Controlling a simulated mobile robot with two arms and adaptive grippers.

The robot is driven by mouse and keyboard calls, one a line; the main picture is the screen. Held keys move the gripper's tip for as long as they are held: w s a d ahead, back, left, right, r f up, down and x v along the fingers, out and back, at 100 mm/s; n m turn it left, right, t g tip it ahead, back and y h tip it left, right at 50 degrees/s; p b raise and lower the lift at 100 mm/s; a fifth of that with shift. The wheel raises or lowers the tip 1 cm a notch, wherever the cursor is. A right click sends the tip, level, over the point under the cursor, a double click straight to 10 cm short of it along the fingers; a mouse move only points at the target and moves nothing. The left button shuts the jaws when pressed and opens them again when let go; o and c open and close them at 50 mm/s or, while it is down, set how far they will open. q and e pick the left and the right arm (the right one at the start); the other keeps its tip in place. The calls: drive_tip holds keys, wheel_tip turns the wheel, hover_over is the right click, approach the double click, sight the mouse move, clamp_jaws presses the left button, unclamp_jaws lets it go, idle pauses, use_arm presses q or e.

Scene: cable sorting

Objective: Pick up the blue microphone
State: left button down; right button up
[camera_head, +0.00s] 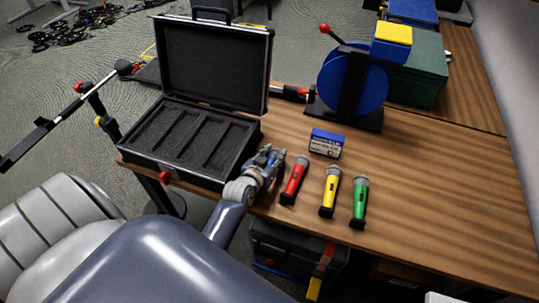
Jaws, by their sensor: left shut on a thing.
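My left gripper (271,160) is at the front of the table, between the open case and the red microphone. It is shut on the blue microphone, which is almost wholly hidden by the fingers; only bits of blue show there. The red microphone (294,181) lies just right of the gripper. The yellow microphone (329,193) and the green microphone (359,203) lie farther right in the same row. My right gripper is not in view.
The open black case (182,177), with empty slots, stands left of the gripper, its lid (211,60) raised. A small blue box (326,143) lies behind the microphones. A blue cable reel (352,87) stands at the back. The table's right part (440,200) is clear.

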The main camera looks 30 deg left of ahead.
use_arm(q)
drive_tip(key=shift+r, duration=0.1)
wheel_tip(320, 180, up, 10)
drive_tip(key=shift+f, duration=0.1)
drive_tip(key=s+d+r+m+g+h, duration=0.5)
drive_tip(key=s+d+r+m+h, duration=0.8)
drive_tip(key=s+d+r, duration=0.1)
drive_tip(key=shift+g, duration=0.4)
drive_tip(key=shift+r+h, duration=0.1)
drive_tip(key=shift+h, duration=0.2)
